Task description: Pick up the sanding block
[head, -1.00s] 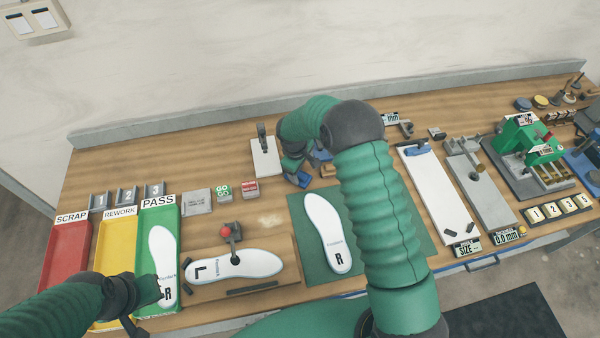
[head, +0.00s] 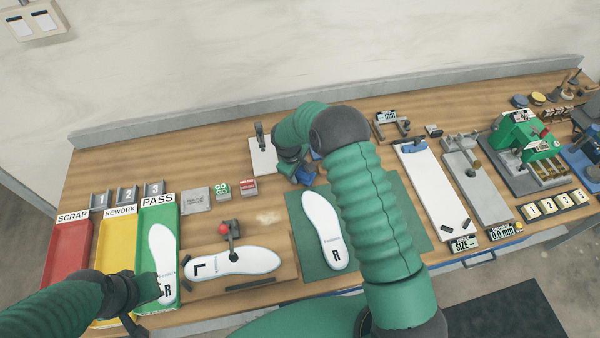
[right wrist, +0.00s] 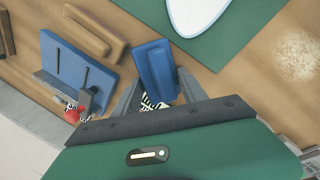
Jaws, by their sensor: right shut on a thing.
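The sanding block, a blue block (right wrist: 155,70), sits between the two grey fingers of my right gripper (right wrist: 158,92) in the right wrist view. The fingers are shut on it. A black-and-white striped patch shows at its near end. In the head view the blue near my right gripper (head: 303,174) is small and partly hidden by my arm, just behind the green mat. I cannot tell whether the block is clear of the table. My left gripper (head: 150,292) is over the PASS tray, beside an insole; its jaws are unclear.
A blue slotted stand (right wrist: 78,72) and a wooden piece (right wrist: 95,32) lie close to the block. A white insole (head: 326,230) lies on the green mat (head: 310,262). The PASS tray (head: 172,210) stands at left. A white board (head: 436,195) lies at right.

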